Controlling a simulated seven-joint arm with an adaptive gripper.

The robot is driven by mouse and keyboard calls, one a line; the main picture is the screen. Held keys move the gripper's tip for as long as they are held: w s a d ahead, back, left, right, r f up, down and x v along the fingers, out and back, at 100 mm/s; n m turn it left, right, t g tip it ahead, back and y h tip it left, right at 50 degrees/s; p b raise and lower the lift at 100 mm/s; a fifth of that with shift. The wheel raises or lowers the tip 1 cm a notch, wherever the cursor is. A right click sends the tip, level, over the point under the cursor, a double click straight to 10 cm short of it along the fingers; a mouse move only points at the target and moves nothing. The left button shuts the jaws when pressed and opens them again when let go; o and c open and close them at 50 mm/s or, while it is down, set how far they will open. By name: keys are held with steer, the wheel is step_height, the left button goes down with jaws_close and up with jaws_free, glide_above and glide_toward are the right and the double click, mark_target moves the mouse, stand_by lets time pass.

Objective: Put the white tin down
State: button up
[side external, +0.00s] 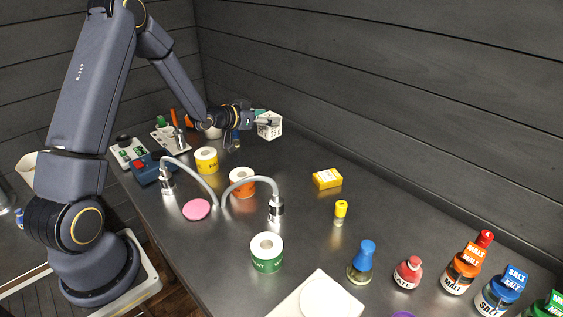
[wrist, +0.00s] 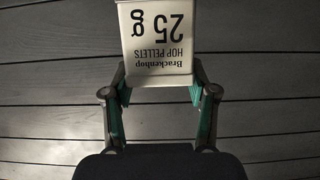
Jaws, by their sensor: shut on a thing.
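The white tin (wrist: 158,45) shows large in the wrist view, its label reading "25 g" and "Hop Pellets" upside down. My gripper (wrist: 157,92) is shut on it, with a green-lined finger at each side. In the side external view the white tin (side external: 270,126) is at the far end of the steel table, tilted in my gripper (side external: 257,119). From this angle I cannot tell how far its underside is from the table.
The steel table (side external: 225,266) has bare room right of the tin. The plank wall (side external: 400,80) runs close behind the tin.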

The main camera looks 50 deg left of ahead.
steer(key=w+f, duration=0.2)
steer(key=f, duration=0.1)
steer(key=w+a+f, duration=0.1)
steer(key=shift+w+f, duration=0.25)
steer(key=shift+f, duration=0.1)
steer(key=shift+w+f, duration=0.15)
steer(key=shift+f, duration=0.75)
steer(key=shift+w+f, duration=0.1)
steer(key=shift+f, duration=0.8)
steer(key=shift+f, duration=0.15)
steer(key=o, duration=1.2)
steer(key=shift+o, duration=0.2)
